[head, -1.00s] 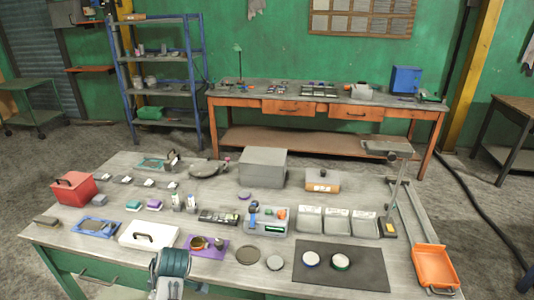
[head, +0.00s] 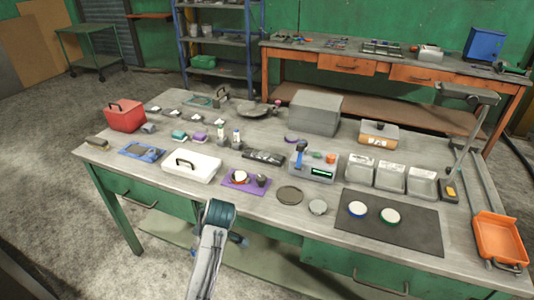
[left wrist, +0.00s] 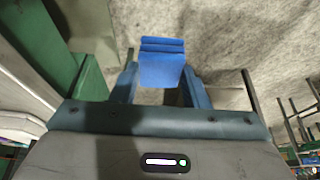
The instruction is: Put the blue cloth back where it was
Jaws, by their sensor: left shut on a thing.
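The blue cloth (left wrist: 162,66) is a small folded piece, seen in the left wrist view. My left gripper (left wrist: 161,84) is shut on it, with a blue finger on each side. Grey floor shows behind the cloth. In the head view my left arm rises from the bottom middle, in front of the workbench (head: 322,208). A small blue patch shows beside its teal wrist; I cannot tell there whether it is finger or cloth. My right gripper is in neither view. The place the cloth came from cannot be told from these frames.
A green lower shelf (head: 275,264) juts out below. Floor at left is open.

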